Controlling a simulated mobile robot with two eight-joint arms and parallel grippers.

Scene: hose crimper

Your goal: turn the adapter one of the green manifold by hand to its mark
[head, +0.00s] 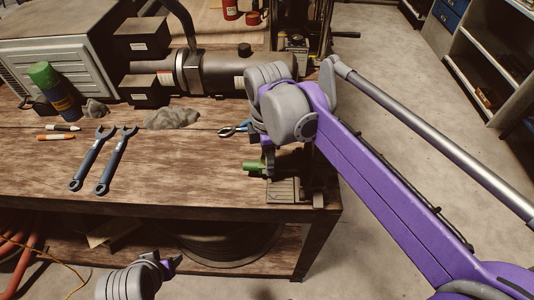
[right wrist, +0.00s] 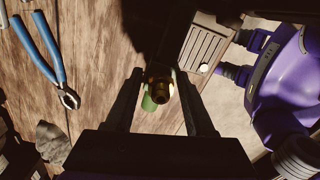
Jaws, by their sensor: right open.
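The green manifold (head: 253,167) sits near the table's front right corner, partly hidden by my right arm. In the right wrist view a bit of green (right wrist: 148,103) shows behind a brass hex adapter (right wrist: 160,91) with a dark bore. I cannot tell its number or see a mark. My right gripper (right wrist: 160,75) is open, with one finger on each side of the adapter and gaps visible between. In the head view the right gripper (head: 267,150) is beside the manifold. My left gripper (head: 167,265) is low in front of the table, its jaws unclear.
A ridged metal block (head: 283,190) stands beside the manifold and also shows in the right wrist view (right wrist: 205,48). Blue-handled pliers (head: 232,130) lie behind. Two wrenches (head: 115,160), markers (head: 58,133) and a grey rag (head: 172,118) lie left. The table's front middle is clear.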

